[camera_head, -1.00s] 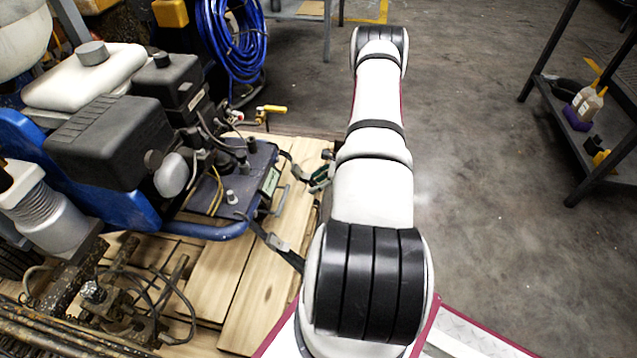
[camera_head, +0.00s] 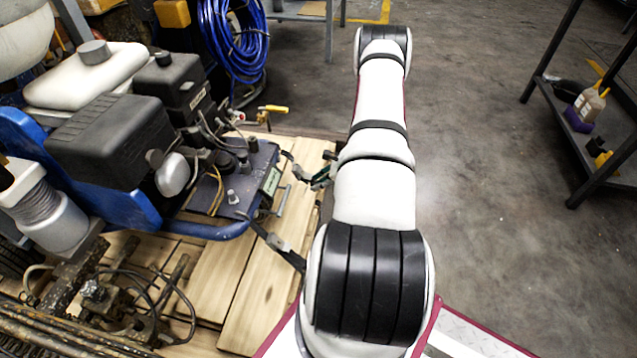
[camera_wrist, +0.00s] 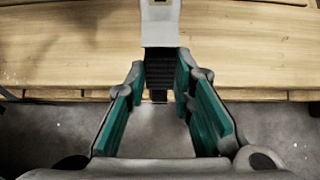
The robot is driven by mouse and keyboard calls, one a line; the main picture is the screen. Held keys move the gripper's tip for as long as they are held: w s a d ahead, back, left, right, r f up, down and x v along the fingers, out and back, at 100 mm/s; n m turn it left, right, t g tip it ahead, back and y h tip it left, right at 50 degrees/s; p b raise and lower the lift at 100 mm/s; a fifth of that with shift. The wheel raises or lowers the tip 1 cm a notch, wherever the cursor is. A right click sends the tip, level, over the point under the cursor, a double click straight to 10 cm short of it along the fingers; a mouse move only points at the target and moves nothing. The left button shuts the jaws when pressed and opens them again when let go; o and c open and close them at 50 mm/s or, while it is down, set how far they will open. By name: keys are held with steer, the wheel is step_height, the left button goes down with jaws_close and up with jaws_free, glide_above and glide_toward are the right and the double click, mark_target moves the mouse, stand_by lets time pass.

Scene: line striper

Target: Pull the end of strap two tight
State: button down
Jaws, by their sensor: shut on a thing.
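My gripper (camera_wrist: 160,76) has green-padded fingers closed around a dark ribbed strap end (camera_wrist: 160,70) in the wrist view. Above the strap, a pale grey buckle (camera_wrist: 160,24) lies against the wooden pallet edge. In the head view my gripper (camera_head: 321,178) is small and partly hidden by my arm, at the pallet's right edge. A dark strap (camera_head: 291,158) runs from the blue machine (camera_head: 210,232) towards it. A nearer strap with a metal buckle (camera_head: 281,245) runs down over the pallet, its lower end hidden behind my arm.
The machine stands on a wooden pallet (camera_head: 250,308). A yellow-handled valve (camera_head: 272,109) sticks out near the far end. A blue hose coil (camera_head: 235,50) hangs behind. A shelf with bottles (camera_head: 588,103) is at the right. The floor between is clear.

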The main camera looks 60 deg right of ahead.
steer(key=s+d+f+b, duration=0.1)
steer(key=s+f+b, duration=0.1)
steer(key=s+f, duration=0.2)
steer(key=shift+d+f, duration=0.3)
steer(key=shift+f, duration=1.3)
steer(key=c, duration=1.5)
jaws_free()
steer(key=o, duration=0.5)
steer(key=shift+w+a+r, duration=0.1)
steer(key=shift+w, duration=0.15)
steer(key=shift+r, duration=0.15)
steer(key=shift+p+v, duration=1.15)
steer(key=shift+v, duration=2.25)
